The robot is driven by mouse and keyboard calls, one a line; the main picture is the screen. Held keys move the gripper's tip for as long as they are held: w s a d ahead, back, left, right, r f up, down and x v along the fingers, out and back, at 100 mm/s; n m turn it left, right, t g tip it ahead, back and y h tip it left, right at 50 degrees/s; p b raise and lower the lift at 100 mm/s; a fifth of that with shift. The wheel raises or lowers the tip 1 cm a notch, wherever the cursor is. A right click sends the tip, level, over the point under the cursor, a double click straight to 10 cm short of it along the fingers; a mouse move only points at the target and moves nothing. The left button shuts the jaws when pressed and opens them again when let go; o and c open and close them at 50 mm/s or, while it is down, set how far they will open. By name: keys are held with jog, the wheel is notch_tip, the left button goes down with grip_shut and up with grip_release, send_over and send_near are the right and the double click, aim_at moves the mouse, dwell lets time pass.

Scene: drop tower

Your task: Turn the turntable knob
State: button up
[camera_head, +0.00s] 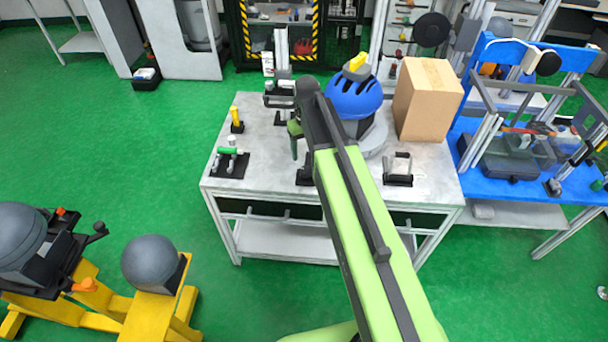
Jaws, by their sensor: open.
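A blue helmet (354,97) with a yellow piece (357,62) on top sits on a round grey base (374,138), which looks like the turntable, on the workbench (260,175). My arm covers the left front of this base. I cannot pick out the turntable knob for certain; it may be hidden by my arm. My gripper (295,146) is open and small in view, pointing down over the bench just left of the helmet. Whether it touches anything cannot be told.
A cardboard box (427,98) stands right of the helmet. A green-handled fixture (230,152), a yellow-handled piece (236,118) and a small black-based fixture (398,170) stand on the bench. A blue table (510,185) adjoins at right.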

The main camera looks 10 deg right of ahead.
aim_at(306, 169)
notch_tip(306, 169, down, 9)
jog(key=b, duration=0.7)
jog(key=shift+b, duration=0.4)
jog(key=shift+r, duration=0.1)
jog(key=c, duration=1.4)
